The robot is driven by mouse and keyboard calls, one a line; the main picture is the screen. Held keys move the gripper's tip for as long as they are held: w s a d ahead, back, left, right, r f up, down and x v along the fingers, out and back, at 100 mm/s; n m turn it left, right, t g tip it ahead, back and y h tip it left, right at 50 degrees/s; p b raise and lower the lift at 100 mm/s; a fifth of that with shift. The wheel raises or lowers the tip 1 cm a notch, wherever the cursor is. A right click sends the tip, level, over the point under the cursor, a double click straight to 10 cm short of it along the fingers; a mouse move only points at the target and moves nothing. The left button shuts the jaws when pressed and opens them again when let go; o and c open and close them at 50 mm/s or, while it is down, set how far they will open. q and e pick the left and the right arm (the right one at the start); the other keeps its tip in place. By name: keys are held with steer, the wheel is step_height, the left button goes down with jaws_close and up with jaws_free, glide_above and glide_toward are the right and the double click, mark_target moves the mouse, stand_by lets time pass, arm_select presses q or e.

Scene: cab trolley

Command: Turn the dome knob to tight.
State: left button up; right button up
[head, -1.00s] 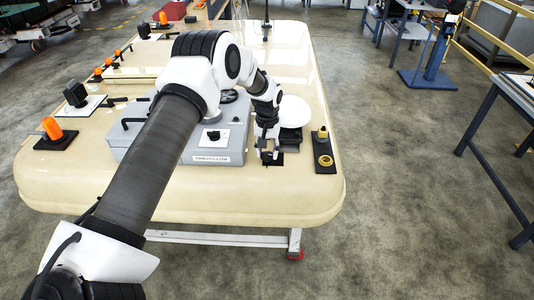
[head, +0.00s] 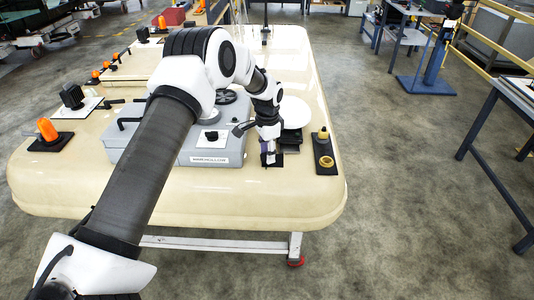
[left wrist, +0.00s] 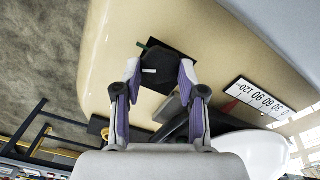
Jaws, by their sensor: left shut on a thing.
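The dark knob (left wrist: 152,68) sits on a black square plate (left wrist: 178,60) near the front edge of the cream trolley top. A pale mark shows on its face. My left gripper (left wrist: 160,78) has its two purple-padded fingers closed on either side of the knob. In the head view my left gripper (head: 271,158) points down at the plate (head: 277,162), and its fingers hide most of the knob. Which setting the knob points to is not readable. My right gripper is in neither view.
A white round dish or dome (head: 294,112) stands just behind the gripper. A black plate with yellow fittings (head: 324,152) lies to its right, and a grey labelled box (head: 215,148) to its left. The wrist view shows a white number scale (left wrist: 258,100).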

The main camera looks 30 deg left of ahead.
arm_select(q)
steer(key=m, duration=0.5)
steer(key=shift+s+d+f+b, duration=0.1)
steer(key=shift+s+b, duration=0.05)
steer(key=shift+b, duration=0.25)
steer(key=shift+m, duration=0.3)
steer(key=o, duration=1.1)
steer(key=shift+o, duration=0.2)
step_height(320, 180, up, 12)
steer(key=shift+w, duration=0.2)
